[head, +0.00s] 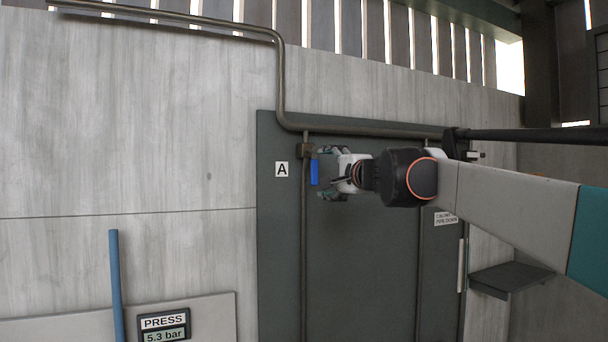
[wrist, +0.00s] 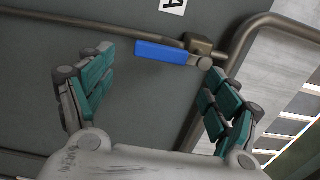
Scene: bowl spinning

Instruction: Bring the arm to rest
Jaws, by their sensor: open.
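My gripper (head: 322,173) is at the end of my arm, which reaches in from the right in the head view. Its fingers are open and empty, spread wide in the wrist view (wrist: 155,95). A blue valve handle (head: 314,172) lies just beyond the fingertips, beside the pipe on the dark panel. In the wrist view the blue handle (wrist: 162,53) sits ahead of the gap between the fingers, joined to a brass-coloured valve body (wrist: 203,44). I see no finger touching it.
A label "A" (head: 281,169) is on the dark panel (head: 350,260). A brown pipe (head: 281,80) runs along the wall. A pressure display (head: 164,329) reads 5.3 bar, next to a blue pole (head: 116,280). A dark shelf (head: 510,277) juts out at the right.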

